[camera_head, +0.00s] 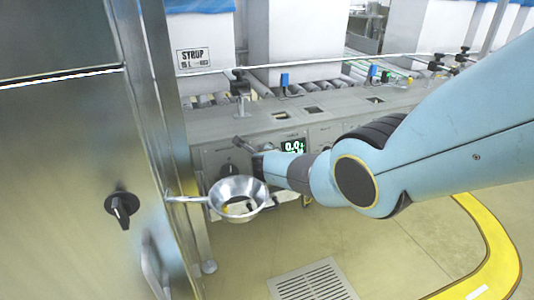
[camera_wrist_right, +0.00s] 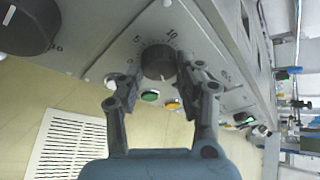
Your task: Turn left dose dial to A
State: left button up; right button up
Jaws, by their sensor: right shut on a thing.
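My right gripper (camera_wrist_right: 162,80) is at a black round dial (camera_wrist_right: 158,61) on a grey panel, with one finger on each side of it. The dial has a printed scale with 5 and 10 beside it. A larger black knob (camera_wrist_right: 28,26) sits at the upper left of the wrist view. In the head view my right arm reaches to the grey console front (camera_head: 213,155), where a dark knob (camera_head: 228,170) shows. The fingertips are largely hidden there. I cannot tell which dial is labelled left, or see an A mark. My left gripper is not in view.
A metal funnel (camera_head: 238,190) on a bracket stands in front of the console. A steel cabinet (camera_head: 60,150) with a black knob (camera_head: 121,207) fills the left. A green display (camera_head: 293,146) and green (camera_wrist_right: 150,96) and yellow (camera_wrist_right: 172,104) buttons are near the gripper.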

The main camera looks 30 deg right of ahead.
jog(key=m+y+p, duration=0.1)
jog(key=m, duration=0.1)
jog(key=shift+r+m+g, duration=0.15)
jog(key=shift+m+g, duration=0.15)
jog(key=shift+m, duration=0.1)
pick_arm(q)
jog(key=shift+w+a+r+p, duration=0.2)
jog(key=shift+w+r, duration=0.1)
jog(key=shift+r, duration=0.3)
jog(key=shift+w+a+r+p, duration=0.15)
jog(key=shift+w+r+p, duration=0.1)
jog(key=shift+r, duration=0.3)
pick_arm(e)
jog(key=shift+m+y, duration=0.4)
jog(key=shift+m, duration=0.3)
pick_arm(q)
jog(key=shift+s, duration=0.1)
pick_arm(e)
jog(key=o, duration=1.1)
jog(key=shift+d, duration=0.1)
jog(key=shift+o, duration=0.2)
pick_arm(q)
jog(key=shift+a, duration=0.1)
pick_arm(e)
jog(key=shift+s, duration=0.1)
